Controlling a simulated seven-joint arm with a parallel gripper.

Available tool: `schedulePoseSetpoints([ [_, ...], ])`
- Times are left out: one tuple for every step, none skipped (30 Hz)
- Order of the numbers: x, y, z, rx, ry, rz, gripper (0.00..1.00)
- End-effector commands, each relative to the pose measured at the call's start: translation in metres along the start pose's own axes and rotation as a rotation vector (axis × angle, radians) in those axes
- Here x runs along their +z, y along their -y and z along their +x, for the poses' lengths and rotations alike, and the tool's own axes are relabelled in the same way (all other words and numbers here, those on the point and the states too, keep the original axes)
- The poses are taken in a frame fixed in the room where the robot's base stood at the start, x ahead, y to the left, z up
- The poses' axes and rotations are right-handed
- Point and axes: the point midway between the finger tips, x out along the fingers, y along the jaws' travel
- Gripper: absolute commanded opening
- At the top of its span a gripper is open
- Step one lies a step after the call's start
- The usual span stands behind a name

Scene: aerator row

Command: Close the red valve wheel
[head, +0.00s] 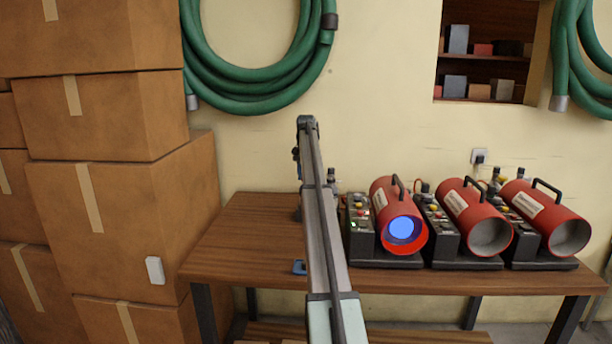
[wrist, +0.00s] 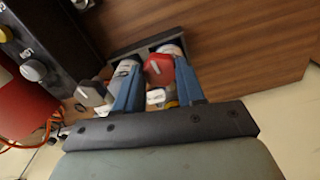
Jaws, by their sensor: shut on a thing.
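In the wrist view, the red valve wheel (wrist: 159,68) sits between the two blue fingers of my gripper (wrist: 158,80). The fingers are shut on it, one on each side. Grey handles (wrist: 92,93) of similar fittings stand to its left, close to the left finger. A white tag or part (wrist: 156,96) shows just below the wheel, between the fingers. In the head view my own arm covers the wheel and my gripper, so the wheel's turned position cannot be judged there.
Red cylindrical heaters (head: 398,210) with black control boxes stand on the wooden table (head: 235,240), right of my arm. A small blue item (head: 299,267) is beside my arm. Cardboard boxes (head: 120,200) are stacked at left. Green hoses (head: 240,100) hang on the wall. The table's left part is clear.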

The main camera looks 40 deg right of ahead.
Motion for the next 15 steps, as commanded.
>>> schedulePoseSetpoints([
  [0.0001, -0.0001, -0.0002, 0.0, 0.0, 0.019, 0.08],
  [0.0001, -0.0001, -0.0002, 0.0, 0.0, 0.031, 0.08],
  [0.0001, -0.0001, -0.0002, 0.0, 0.0, 0.044, 0.08],
  [0.0001, -0.0001, -0.0002, 0.0, 0.0, 0.054, 0.08],
  [0.0001, -0.0001, -0.0002, 0.0, 0.0, 0.062, 0.08],
  [0.0001, -0.0001, -0.0002, 0.0, 0.0, 0.071, 0.08],
  [0.0001, -0.0001, -0.0002, 0.0, 0.0, 0.077, 0.08],
  [0.0001, -0.0001, -0.0002, 0.0, 0.0, 0.083, 0.08],
  [0.0001, -0.0001, -0.0002, 0.0, 0.0, 0.088, 0.08],
  [0.0001, -0.0001, -0.0002, 0.0, 0.0, 0.091, 0.08],
  [0.0001, -0.0001, -0.0002, 0.0, 0.0, 0.094, 0.08],
  [0.0001, -0.0001, -0.0002, 0.0, 0.0, 0.096, 0.08],
  [0.0001, -0.0002, -0.0002, 0.0, 0.0, 0.097, 0.08],
  [0.0001, -0.0002, -0.0001, 0.0, 0.0, 0.098, 0.08],
  [0.0001, -0.0002, -0.0001, 0.0, 0.0, 0.099, 0.08],
])
